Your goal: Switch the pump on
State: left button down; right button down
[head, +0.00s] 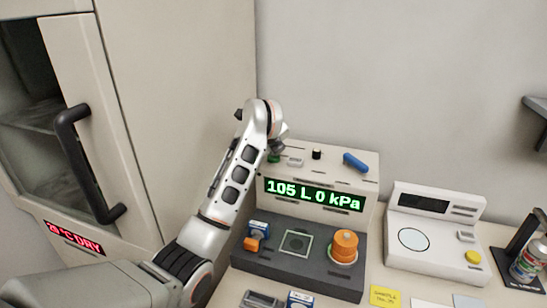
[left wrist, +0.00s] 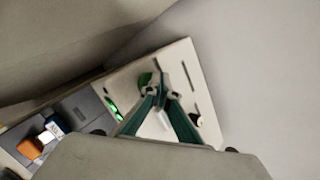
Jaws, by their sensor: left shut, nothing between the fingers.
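The beige instrument (head: 335,165) with a green display (head: 314,194) reading "105 L 0 kPa" stands on the bench. On its top are a green button (head: 273,157), a pale switch (head: 295,162), a black knob (head: 317,154) and a blue lever (head: 356,162). I cannot tell which control is the pump's. My left gripper (head: 279,143) is above the top's left end, by the green button. In the left wrist view its fingers (left wrist: 162,92) are shut and empty, with the green button (left wrist: 145,79) beside the tips. Contact cannot be told. My right gripper is not in view.
A dark grey base (head: 290,278) with an orange knob (head: 344,246) lies in front of the instrument. A cabinet with a black handle (head: 75,165) stands close on the left. A white device (head: 430,240) and a spray can (head: 527,262) are on the right.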

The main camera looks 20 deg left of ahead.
aim_at(273, 158)
pick_arm(q)
jog(key=shift+f+b, duration=0.45)
jog(key=shift+f, duration=0.25)
dwell(0.4)
dwell(0.3)
jog(key=shift+r+p, duration=0.95)
jog(key=shift+r, duration=0.4)
notch_tip(273, 158, up, 3)
jog(key=shift+f+p, duration=0.1)
jog(key=shift+p, duration=1)
jog(key=shift+r, duration=1.1)
jog(key=shift+f, duration=0.1)
